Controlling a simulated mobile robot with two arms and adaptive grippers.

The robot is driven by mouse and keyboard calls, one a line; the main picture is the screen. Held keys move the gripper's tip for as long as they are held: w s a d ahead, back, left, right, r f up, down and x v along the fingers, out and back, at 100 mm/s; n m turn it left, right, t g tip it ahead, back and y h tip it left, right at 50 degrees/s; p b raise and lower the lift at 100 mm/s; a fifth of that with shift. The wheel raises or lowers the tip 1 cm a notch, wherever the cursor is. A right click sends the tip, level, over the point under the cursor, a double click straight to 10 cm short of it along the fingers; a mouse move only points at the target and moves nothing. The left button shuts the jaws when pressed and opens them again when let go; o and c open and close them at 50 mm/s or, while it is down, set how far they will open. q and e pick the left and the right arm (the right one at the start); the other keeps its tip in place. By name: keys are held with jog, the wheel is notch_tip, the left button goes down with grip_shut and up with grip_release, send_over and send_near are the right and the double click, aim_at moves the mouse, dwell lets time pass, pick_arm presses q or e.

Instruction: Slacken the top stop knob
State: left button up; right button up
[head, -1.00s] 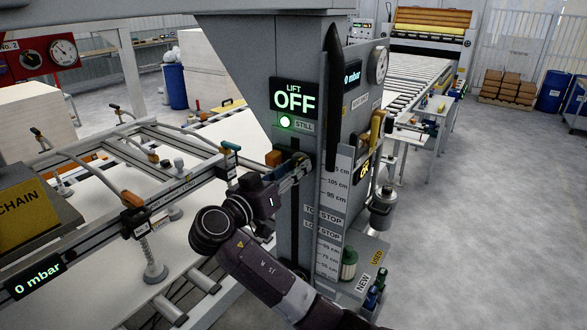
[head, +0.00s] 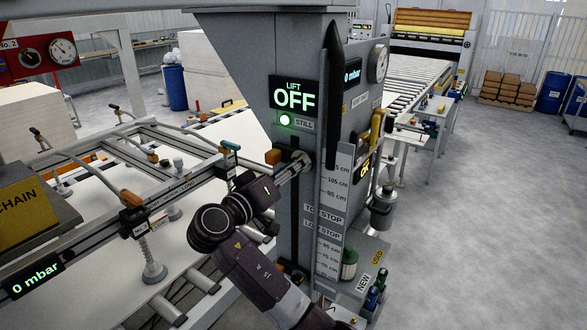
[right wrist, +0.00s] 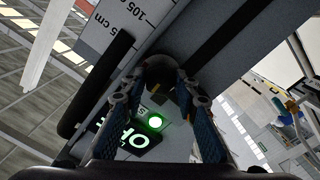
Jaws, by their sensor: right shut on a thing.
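A dark round knob (right wrist: 160,68) sits between my right gripper's fingertips in the right wrist view, and I take it for the top stop knob. In the head view a grey round end (head: 306,160) shows at the fingertips, against the column beside the cm scale (head: 335,185). My right gripper (head: 297,168) reaches it from the left and is shut on it; in the right wrist view its two fingers (right wrist: 163,85) flank the knob. The fingers partly hide it. The TOP STOP label (head: 322,212) is lower on the scale. My left gripper is not in view.
The lift display (head: 294,97) reads OFF, with a lit green lamp (head: 285,120) and STILL below it. A long dark handle (head: 333,95) hangs above right. The suction frame (head: 165,185) spans the left.

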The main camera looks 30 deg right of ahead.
jog(key=shift+n, duration=1)
jog(key=o, duration=1.1)
jog(key=shift+o, duration=0.2)
jog(key=v, duration=1.2)
